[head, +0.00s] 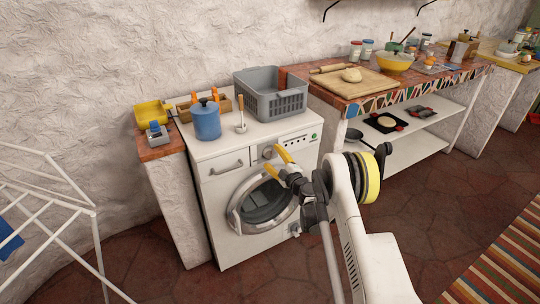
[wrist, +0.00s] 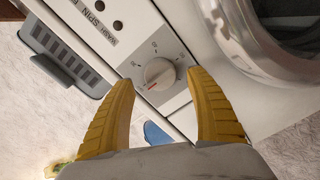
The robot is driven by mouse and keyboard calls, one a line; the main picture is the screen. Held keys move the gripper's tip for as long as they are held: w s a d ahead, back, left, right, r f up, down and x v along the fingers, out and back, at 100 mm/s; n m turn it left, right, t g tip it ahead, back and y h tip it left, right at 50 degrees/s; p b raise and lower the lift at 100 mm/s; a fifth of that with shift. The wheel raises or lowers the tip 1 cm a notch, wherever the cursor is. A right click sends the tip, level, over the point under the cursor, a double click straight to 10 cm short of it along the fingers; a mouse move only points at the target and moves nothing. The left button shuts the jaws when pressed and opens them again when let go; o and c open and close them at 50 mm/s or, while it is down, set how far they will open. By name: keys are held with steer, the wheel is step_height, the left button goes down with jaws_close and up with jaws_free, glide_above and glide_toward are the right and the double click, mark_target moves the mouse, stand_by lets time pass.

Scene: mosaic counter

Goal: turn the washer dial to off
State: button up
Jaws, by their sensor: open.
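The white washer (head: 222,216) stands against the rough white wall, with its round door closed. Its dial (head: 267,152) is a pale round knob on the front panel, above the door. In the wrist view the dial (wrist: 159,73) shows a red pointer mark on its lower left edge, and small marks surround it. My gripper (head: 279,162) is in front of the panel, close to the dial. In the wrist view the yellow fingers of my gripper (wrist: 162,80) are open, one on each side of the dial. I cannot tell whether they touch it.
A blue canister (head: 206,121), a grey basket (head: 263,101) and a wooden caddy stand on the washer top. The washer door (head: 234,217) lies just below the dial. A white drying rack (head: 96,238) stands at the left.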

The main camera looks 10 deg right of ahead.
steer(key=v, duration=0.5)
steer(key=shift+s, duration=0.1)
step_height(320, 180, up, 8)
steer(key=a+m+g, duration=0.1)
steer(key=a, duration=0.2)
steer(key=s+a+r+m+g, duration=0.3)
steer(key=s+r, duration=0.5)
steer(key=s+a+r+m+g, duration=0.2)
steer(key=s+r, duration=0.5)
steer(key=r, duration=0.1)
steer(key=s+d+f+m+g+h, duration=0.1)
steer(key=s+d+m+h, duration=0.1)
steer(key=s, duration=0.8)
steer(key=s+d+m+g+h, duration=0.1)
steer(key=s+m, duration=0.3)
steer(key=s, duration=0.7)
steer(key=s+d+f+m+g+h, duration=0.1)
steer(key=s+d+m+g+h, duration=0.1)
steer(key=s, duration=0.9)
steer(key=shift+d+f+m+h, duration=0.35)
steer(key=shift+d+m, duration=0.2)
steer(key=shift+m, duration=0.35)
